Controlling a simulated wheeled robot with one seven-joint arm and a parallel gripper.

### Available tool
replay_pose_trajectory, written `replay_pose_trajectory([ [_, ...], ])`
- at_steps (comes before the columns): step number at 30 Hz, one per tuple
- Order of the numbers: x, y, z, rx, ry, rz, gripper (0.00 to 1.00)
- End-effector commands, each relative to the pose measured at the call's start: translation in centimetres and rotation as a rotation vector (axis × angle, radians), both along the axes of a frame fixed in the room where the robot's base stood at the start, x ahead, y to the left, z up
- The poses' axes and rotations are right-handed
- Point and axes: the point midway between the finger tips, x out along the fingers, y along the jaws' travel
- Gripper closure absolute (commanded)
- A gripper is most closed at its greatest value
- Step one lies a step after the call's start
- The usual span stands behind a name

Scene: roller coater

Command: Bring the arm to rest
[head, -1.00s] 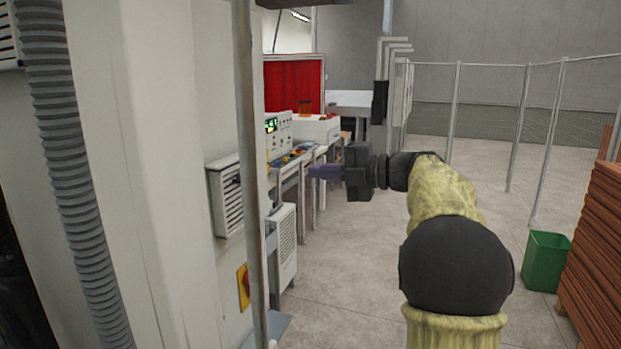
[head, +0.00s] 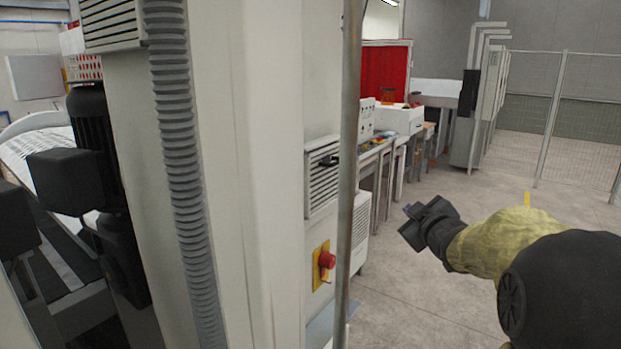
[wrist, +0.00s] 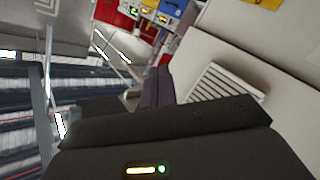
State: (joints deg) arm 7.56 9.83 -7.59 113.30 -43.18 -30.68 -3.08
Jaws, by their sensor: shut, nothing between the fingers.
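My gripper (head: 408,210) is at the right of the head view, at the end of my yellow-sleeved arm. It points to the left and away, and its fingers are mostly hidden behind its dark body. In the wrist view the fingers (wrist: 158,87) are together with nothing between them. The gripper is in free air, to the right of the white machine (head: 270,150), and touches nothing that I can see.
A grey upright post (head: 350,170) stands between the machine and my arm. A control desk (head: 375,148) stands farther back. Open floor (head: 400,310) and a wire fence (head: 580,110) are on the right.

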Motion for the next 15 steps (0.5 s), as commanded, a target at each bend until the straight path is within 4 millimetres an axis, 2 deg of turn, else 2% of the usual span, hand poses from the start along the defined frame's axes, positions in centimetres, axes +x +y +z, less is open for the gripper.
replay_pose_trajectory([
  [1, -1.3, 0.3, -2.6, 0.057, 0.086, -0.055, 1.0],
  [6, -7.1, 1.4, -11.1, 0.227, 0.392, -0.24, 1.0],
  [11, -14.1, 3.3, -17.8, 0.342, 0.673, -0.378, 1.0],
  [15, -21.1, 5.3, -22.3, 0.419, 0.911, -0.482, 1.0],
])
